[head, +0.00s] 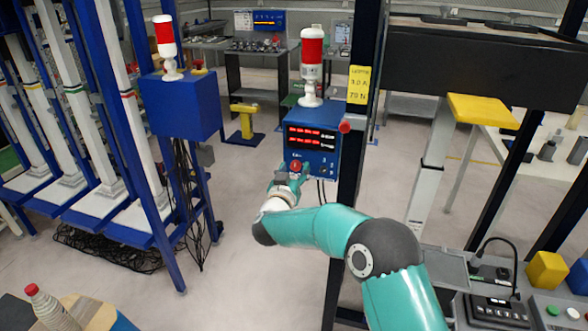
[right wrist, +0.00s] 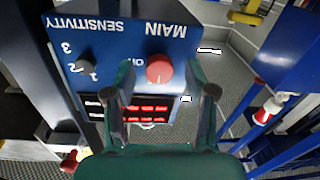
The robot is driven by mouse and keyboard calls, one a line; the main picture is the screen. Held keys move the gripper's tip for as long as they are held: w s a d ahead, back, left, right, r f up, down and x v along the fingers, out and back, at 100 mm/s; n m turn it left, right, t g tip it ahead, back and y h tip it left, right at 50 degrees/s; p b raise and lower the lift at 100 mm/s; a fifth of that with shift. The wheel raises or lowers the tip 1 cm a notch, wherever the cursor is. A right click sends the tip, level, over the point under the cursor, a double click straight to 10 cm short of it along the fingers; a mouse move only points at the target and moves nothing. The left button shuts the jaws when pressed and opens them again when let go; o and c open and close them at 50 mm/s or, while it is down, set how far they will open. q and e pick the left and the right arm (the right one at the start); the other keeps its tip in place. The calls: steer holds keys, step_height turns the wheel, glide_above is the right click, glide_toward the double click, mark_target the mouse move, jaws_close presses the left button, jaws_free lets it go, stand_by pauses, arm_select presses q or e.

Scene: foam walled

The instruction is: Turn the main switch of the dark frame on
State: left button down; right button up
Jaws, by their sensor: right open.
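The blue control box (head: 312,115) is fixed to the dark frame's upright (head: 362,120) and shows red digit displays. Its red round main switch (head: 295,166) is low on the front face. In the right wrist view the main switch (right wrist: 159,69) is a red knob under upside-down "MAIN" lettering, with an "ON" mark beside it partly covered by a finger. My right gripper (head: 284,180) is at the box's lower front. In the right wrist view its open fingers (right wrist: 161,80) stand on either side of the knob, with visible gaps. My left gripper is out of view.
A sensitivity dial (right wrist: 84,66) sits beside the main switch. A red-and-white lamp (head: 312,65) stands on the box. A yellow tag (head: 358,85) and red button (head: 345,126) are on the upright. Another blue box (head: 180,105) stands left on blue racking.

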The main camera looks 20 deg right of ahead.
jaws_close()
stand_by(0.3)
steer(key=shift+f+m+b, duration=0.25)
steer(key=shift+m+b, duration=0.55)
steer(key=shift+b, duration=0.45)
steer(key=m+b, duration=0.7)
steer(key=shift+f+h, duration=0.1)
steer(key=shift+h, duration=0.2)
steer(key=m+b, duration=0.4)
steer(key=shift+m, duration=0.4)
steer(key=m+b, duration=0.3)
steer(key=m, duration=0.2)
steer(key=shift+w+h, duration=0.1)
steer(key=shift+h, duration=0.2)
